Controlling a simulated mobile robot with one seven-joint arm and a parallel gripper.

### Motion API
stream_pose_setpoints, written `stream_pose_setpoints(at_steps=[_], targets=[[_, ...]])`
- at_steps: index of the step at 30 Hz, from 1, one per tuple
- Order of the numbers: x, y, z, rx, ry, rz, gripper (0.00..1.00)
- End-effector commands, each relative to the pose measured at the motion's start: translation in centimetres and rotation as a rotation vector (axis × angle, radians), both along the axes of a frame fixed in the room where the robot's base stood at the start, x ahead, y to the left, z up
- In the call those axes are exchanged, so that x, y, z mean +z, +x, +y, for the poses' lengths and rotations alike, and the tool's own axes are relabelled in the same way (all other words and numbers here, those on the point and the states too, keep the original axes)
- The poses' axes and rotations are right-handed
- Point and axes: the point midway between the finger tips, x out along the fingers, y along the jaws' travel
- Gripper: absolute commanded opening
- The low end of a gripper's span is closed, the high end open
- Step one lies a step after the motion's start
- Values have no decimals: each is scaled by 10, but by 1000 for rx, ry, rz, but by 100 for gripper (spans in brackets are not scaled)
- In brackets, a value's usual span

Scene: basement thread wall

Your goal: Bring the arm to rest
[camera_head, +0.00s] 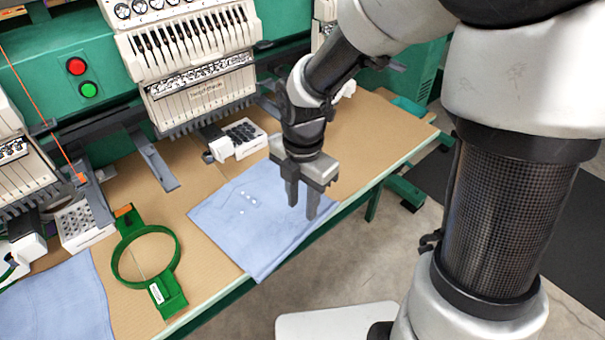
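My gripper (301,209) hangs from my arm with its fingers pointing down. It is over the right part of a folded light blue cloth (235,218) on the table. The two fingers are spread apart and nothing shows between them. I cannot tell whether the fingertips touch the cloth or hover just above it. A few small white dots lie on the cloth to the left of my gripper.
A green hoop (177,296) lies left of the cloth on the tan table (365,142). Another blue cloth (62,307) is at lower left. The embroidery machine (200,85) stands behind, with a white perforated box (246,146) below it. The table's right part is clear.

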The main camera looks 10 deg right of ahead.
Motion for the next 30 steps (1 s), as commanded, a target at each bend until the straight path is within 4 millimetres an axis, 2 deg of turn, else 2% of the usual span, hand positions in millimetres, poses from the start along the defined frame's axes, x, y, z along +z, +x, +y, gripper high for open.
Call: stream_pose_setpoints(at_steps=[1, 3, 9, 20, 23, 25, 30], targets=[[16, 1, -1, -3, 0, -6, 32], [31, 1, -1, -1, 0, -6, 32], [59, -1, -1, 0, 0, -1, 32], [72, -1, -3, -22, -2, -6, 32], [89, -4, -13, -151, -13, -40, 32], [111, -8, -27, -330, -16, -87, 32], [176, -29, -70, -962, 60, -245, 32]])
